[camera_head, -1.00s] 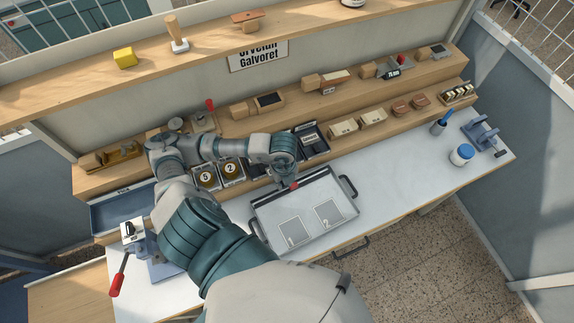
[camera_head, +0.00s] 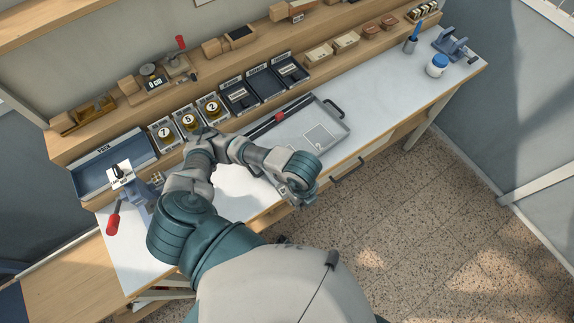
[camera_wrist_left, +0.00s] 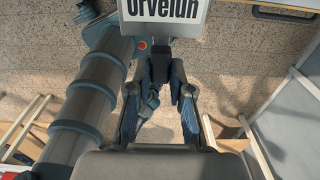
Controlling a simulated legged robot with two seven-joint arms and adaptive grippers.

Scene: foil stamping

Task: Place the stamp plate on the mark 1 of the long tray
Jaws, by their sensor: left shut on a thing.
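A grey plate with a white label lettered "Orvelun" (camera_wrist_left: 165,24) shows at the top of the left wrist view. My left gripper (camera_wrist_left: 160,52) is shut at its lower edge. In the head view my left gripper (camera_head: 297,190) is in front of the worktable's front edge, above the floor; the plate cannot be made out there. The long tray (camera_head: 334,113) lies on the table beyond the gripper. My arm hides the tray's front left part. My right gripper is not in view.
A dark bar with a red part (camera_head: 280,117) lies along the tray's back side. Numbered holders (camera_head: 188,121) and dark cases (camera_head: 262,83) stand behind. The right tabletop is mostly clear.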

